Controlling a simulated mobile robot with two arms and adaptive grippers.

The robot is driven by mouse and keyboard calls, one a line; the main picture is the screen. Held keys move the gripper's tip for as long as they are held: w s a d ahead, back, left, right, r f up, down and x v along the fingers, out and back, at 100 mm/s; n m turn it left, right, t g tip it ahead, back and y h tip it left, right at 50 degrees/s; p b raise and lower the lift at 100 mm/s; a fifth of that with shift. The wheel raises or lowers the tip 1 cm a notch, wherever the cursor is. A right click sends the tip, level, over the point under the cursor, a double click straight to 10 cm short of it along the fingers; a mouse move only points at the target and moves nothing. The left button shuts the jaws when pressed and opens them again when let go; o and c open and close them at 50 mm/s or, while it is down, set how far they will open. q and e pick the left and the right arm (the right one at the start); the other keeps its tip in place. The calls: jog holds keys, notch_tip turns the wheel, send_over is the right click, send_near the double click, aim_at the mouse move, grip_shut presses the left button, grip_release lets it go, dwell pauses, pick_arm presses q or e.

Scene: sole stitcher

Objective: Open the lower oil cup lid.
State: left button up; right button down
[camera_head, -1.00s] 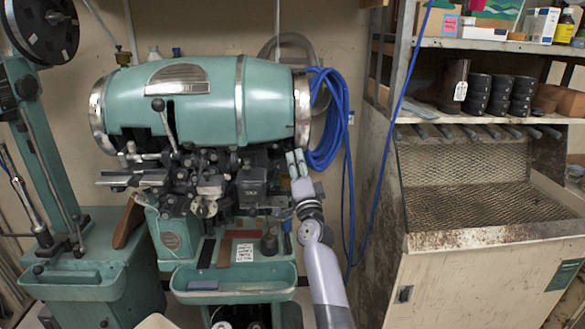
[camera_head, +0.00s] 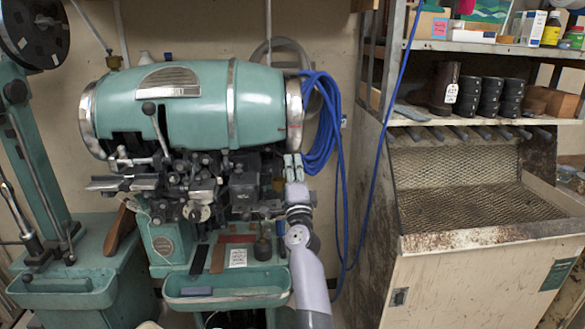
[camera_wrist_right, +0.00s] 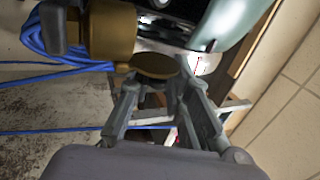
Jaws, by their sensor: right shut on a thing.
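The green sole stitcher (camera_head: 190,100) stands left of centre in the head view. My right gripper (camera_head: 293,166) is at the right side of its mechanism, below the end of the green drum. In the right wrist view, a round brass lid (camera_wrist_right: 155,66) lies between the fingertips of my right gripper (camera_wrist_right: 156,72), which is shut on it. A brass oil cup body (camera_wrist_right: 111,32) is beside the lid, to the upper left. The exact finger contact and the lid's hinge are hard to make out. My left gripper is out of view.
A blue hose coil (camera_head: 322,125) hangs just right of the drum, close to my right gripper. A shelf unit with a mesh-lined bin (camera_head: 460,210) stands to the right. A green tray (camera_head: 228,290) juts out at the machine's front, left of my right arm.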

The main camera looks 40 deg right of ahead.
jog(key=c, duration=1.7)
grip_release()
jog(key=shift+s+d+f, duration=0.1)
jog(key=shift+f, duration=0.3)
jog(key=shift+o, duration=0.5)
jog(key=shift+r, duration=0.1)
jog(key=v, duration=1.1)
jog(key=shift+s+a, duration=0.25)
jog(key=shift+s, duration=0.05)
jog(key=shift+o, duration=0.2)
